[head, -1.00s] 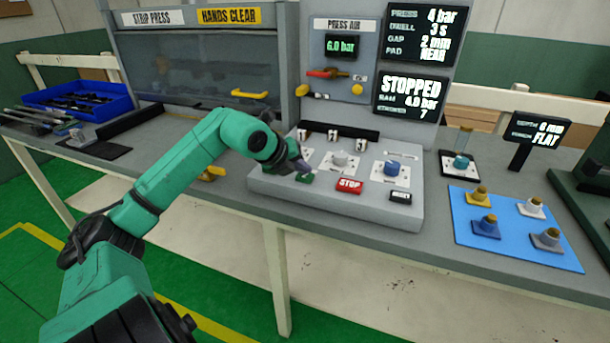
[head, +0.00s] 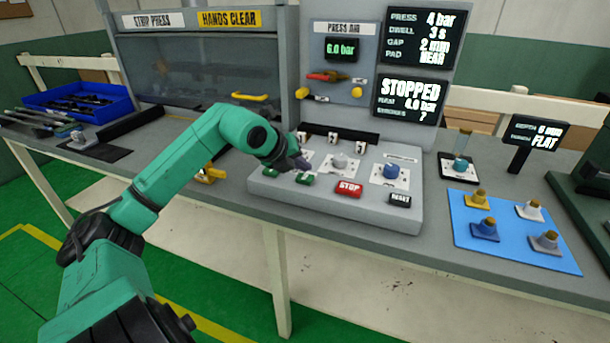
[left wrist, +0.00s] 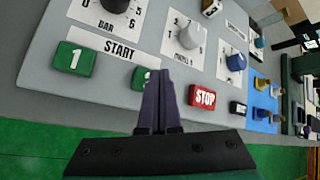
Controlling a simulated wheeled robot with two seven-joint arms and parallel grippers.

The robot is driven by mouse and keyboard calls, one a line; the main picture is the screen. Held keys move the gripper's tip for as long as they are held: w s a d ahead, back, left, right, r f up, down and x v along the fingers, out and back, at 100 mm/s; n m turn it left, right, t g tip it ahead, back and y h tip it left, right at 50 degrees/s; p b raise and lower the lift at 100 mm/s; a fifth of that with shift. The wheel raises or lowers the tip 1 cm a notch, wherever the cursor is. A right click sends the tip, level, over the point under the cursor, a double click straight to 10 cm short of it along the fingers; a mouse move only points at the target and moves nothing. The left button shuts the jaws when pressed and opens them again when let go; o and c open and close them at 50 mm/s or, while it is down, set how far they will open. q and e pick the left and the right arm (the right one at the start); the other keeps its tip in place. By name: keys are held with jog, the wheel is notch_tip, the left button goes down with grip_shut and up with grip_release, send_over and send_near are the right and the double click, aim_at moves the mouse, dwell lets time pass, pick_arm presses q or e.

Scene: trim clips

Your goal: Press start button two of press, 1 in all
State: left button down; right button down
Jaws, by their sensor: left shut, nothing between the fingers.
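The press control box (head: 330,208) carries two green start buttons. Start button two (head: 305,179) is the right one, left of the red STOP button (head: 348,188); start button one (head: 270,172) is further left. My left gripper (head: 301,163) is shut and empty, just behind and above button two. In the left wrist view its purple fingertips (left wrist: 161,74) cover much of button two (left wrist: 138,79), whose left part shows. Button one (left wrist: 73,59), marked 1, is clear to the left. Contact with button two cannot be told. The press display (head: 410,95) reads STOPPED. My right gripper is out of view.
Knobs stand behind the buttons, including a blue one (head: 391,171). A black button (head: 400,199) is right of STOP. A blue mat (head: 510,249) with several pegs lies at the right. The press window (head: 195,75) stands behind my arm.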

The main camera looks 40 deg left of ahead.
aim_at(303, 179)
pick_arm(q)
jog(key=shift+r+p, duration=1.6)
jog(key=shift+r, duration=0.9)
jog(key=shift+f, duration=0.15)
